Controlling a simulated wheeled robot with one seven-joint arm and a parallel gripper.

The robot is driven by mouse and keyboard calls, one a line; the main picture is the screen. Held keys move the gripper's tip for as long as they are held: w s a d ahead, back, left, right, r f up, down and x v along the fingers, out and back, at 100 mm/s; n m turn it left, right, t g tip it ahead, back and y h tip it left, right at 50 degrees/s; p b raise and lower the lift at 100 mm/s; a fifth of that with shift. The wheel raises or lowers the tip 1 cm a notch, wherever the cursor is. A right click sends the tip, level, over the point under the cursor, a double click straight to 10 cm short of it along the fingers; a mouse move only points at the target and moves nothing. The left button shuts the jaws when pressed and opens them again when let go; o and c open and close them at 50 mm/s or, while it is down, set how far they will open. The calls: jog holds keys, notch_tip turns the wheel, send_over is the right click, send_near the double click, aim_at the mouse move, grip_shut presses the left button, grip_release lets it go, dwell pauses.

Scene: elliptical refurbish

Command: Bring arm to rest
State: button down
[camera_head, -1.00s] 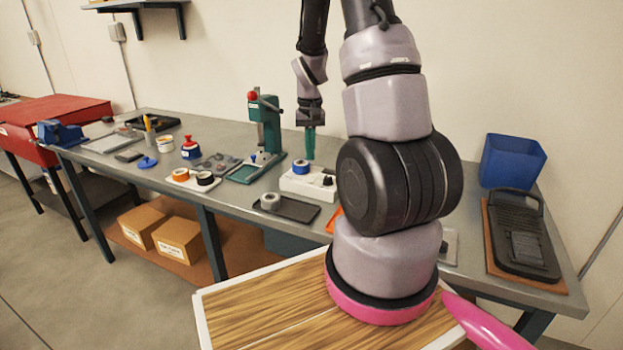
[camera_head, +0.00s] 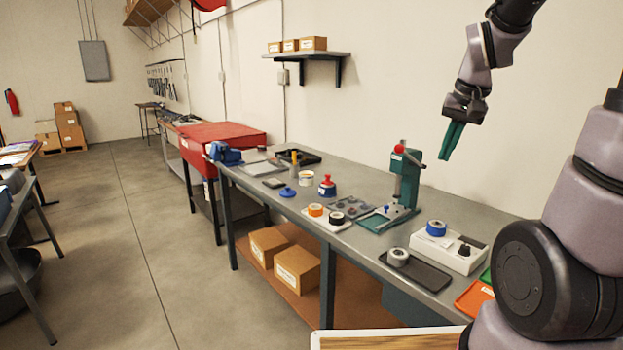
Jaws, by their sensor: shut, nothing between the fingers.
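My gripper (camera_head: 452,141) has teal fingers and hangs in the air at the upper right, tilted down. The fingers are shut together with nothing between them. It is above the workbench (camera_head: 300,230), right of the green press (camera_head: 405,180), and apart from everything on the bench. My arm fills the right edge of the view, and part of it runs out of the picture at the top.
A white box (camera_head: 460,256) with a blue roll (camera_head: 436,228) stands below the gripper. A dark tray (camera_head: 425,274) holds a grey roll. A wall shelf (camera_head: 310,55) with boxes is left of the arm.

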jog(key=s+a+r+t, duration=0.1)
jog(key=s+a+r, duration=0.1)
jog(key=s+r, duration=0.2)
jog(key=s+a+r+t+y, duration=0.1)
jog(key=s+a+r+t, duration=0.1)
jog(key=s+r, duration=0.3)
jog(key=s+a, duration=0.1)
jog(key=s, duration=0.3)
jog(key=shift+a+r, duration=0.2)
jog(key=shift+a, duration=0.15)
jog(key=shift+w, duration=0.1)
jog(key=w+d+f+n+g, duration=0.2)
jog(key=w+d+f+n, duration=0.15)
jog(key=w, duration=0.35)
jog(key=w+d+f+n+g, duration=0.1)
jog(key=w+d+f+n, duration=0.3)
jog(key=w, duration=0.3)
jog(key=w+d+f+n+g+h, duration=0.1)
jog(key=w+d+f+n+g, duration=0.1)
jog(key=f, duration=0.5)
jog(key=w+d+f+n+g, duration=0.1)
jog(key=w+d+f+n, duration=0.1)
jog(key=w+d+f, duration=0.3)
notch_tip(320, 180, down, 3)
jog(key=shift+d+r+n+g+h, duration=0.2)
jog(key=shift+d+n+g+h, duration=0.15)
jog(key=shift+g+h, duration=0.05)
